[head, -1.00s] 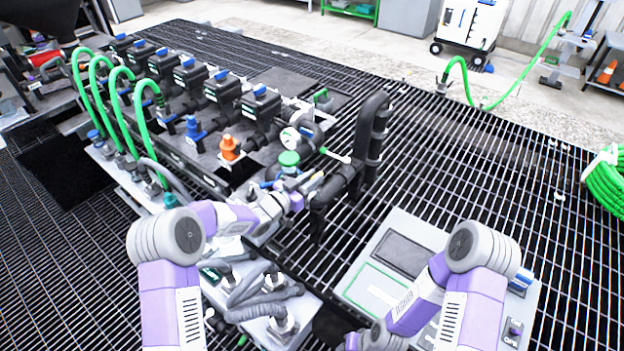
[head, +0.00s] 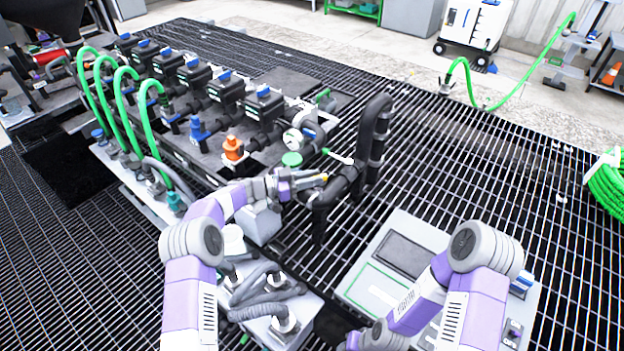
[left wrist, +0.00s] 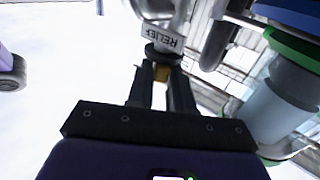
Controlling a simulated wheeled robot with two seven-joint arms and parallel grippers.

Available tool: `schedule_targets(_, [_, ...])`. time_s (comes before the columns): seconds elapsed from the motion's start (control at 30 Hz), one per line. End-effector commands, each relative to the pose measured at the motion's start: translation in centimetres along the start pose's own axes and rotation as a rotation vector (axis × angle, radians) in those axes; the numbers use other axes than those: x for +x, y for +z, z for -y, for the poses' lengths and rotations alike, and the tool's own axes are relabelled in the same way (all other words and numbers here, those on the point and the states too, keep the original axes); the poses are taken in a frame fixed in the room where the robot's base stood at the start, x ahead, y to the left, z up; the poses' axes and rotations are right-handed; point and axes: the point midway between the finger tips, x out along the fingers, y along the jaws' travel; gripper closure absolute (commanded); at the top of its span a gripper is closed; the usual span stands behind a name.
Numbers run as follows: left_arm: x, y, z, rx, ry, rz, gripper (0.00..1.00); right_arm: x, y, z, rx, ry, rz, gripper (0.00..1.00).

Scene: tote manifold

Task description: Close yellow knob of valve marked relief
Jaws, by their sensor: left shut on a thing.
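The yellow knob (left wrist: 161,73) shows as a small patch between the fingertips of my left gripper (left wrist: 162,69) in the left wrist view. The fingers are shut on it. Just beyond it are a dark round collar and a white label (left wrist: 163,38) reading RELIEF, upside down in this view. In the head view my left gripper (head: 312,182) reaches right to the black pipe at the manifold's near end, with a bit of yellow at its tip. The knob's turn position is hidden by the fingers. My right arm shows at lower right, but its fingertips are out of view.
A green-topped fitting (head: 291,159), a pressure gauge (head: 292,138) and a lever with a white handle (head: 340,157) stand close behind my left gripper. A tall black pipe loop (head: 378,125) rises to its right. A grey panel box (head: 400,255) lies on the grating.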

Motion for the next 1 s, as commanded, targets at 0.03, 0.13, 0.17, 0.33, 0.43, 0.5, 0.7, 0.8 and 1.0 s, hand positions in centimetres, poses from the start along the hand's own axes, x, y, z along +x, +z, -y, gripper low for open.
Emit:
schedule_targets(0.03, [-0.04, 0.16, 0.04, 0.000, 0.005, 0.002, 1.00, 0.06, 0.00, -0.02, 0.000, 0.000, 0.000, 0.58])
schedule_targets(0.13, [-0.02, 0.17, 0.04, -0.001, 0.012, 0.002, 1.00, 0.07, 0.00, -0.02, 0.000, 0.000, 0.000, 0.58])
schedule_targets(0.17, [-0.02, 0.16, 0.04, -0.002, 0.013, 0.002, 1.00, 0.07, 0.00, -0.02, 0.000, 0.000, 0.000, 0.58])
schedule_targets(0.33, [-0.02, 0.13, 0.03, -0.002, 0.015, 0.001, 1.00, 0.07, 0.00, -0.02, 0.000, 0.000, 0.000, 0.58])
schedule_targets(0.43, [-0.02, 0.12, 0.03, -0.002, 0.015, 0.001, 1.00, 0.07, 0.00, -0.02, 0.000, 0.000, 0.000, 0.58])
schedule_targets(0.5, [-0.02, 0.12, 0.03, -0.002, 0.015, 0.001, 1.00, 0.07, 0.00, -0.02, 0.000, 0.000, 0.000, 0.58])
schedule_targets(0.7, [0.00, 0.08, 0.03, -0.001, 0.015, 0.000, 0.58, 0.07, 0.00, -0.02, 0.000, 0.000, 0.000, 0.58])
schedule_targets(0.8, [0.01, 0.05, 0.03, -0.001, 0.015, 0.000, 0.58, 0.06, 0.00, -0.02, 0.000, 0.000, 0.000, 0.58])
schedule_targets(1.0, [-0.55, -0.04, 0.08, 0.000, 0.014, 0.000, 0.58, -0.13, 0.01, 0.05, 0.000, 0.000, 0.000, 0.58])
